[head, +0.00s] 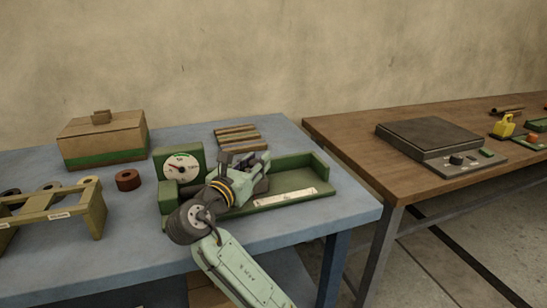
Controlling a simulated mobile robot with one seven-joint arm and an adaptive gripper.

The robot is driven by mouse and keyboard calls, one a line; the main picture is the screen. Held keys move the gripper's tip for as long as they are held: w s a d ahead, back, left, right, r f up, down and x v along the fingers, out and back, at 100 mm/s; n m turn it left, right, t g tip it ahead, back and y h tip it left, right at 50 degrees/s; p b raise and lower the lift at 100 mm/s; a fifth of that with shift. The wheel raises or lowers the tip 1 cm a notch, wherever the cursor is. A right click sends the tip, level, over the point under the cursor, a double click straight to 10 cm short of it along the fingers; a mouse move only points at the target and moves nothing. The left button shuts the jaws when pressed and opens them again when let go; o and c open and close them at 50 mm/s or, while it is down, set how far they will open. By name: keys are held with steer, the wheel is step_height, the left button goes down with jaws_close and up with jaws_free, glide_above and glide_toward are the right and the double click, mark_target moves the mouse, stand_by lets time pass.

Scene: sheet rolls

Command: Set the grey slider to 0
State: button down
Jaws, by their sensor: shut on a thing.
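A green device (325,167) stands on the blue table, with a long trough and a pale scale strip (285,197) along its front. A round white dial (182,167) with a dark needle is on its left end. My gripper (262,163) reaches into the trough from the front, left of its middle. It is shut on what I take to be the grey slider; the jaws and my wrist hide the slider almost wholly. The scale's numbers are too small to read, and its left part is hidden by my gripper.
A cardboard box (102,138) with a green band stands at the back left. A rack (60,215) with several rolls is at the left, a brown roll (128,180) beside it. Several strips (237,135) lie behind the device. A brown table (340,133) at the right holds a flat dark-topped device (428,137).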

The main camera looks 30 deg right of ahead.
steer(key=shift+a, duration=0.2)
steer(key=c, duration=1.8)
jaws_free()
steer(key=o, duration=0.3)
steer(key=shift+a, duration=0.2)
steer(key=shift+o, duration=1.1)
steer(key=shift+d, duration=0.1)
steer(key=v, duration=1.2)
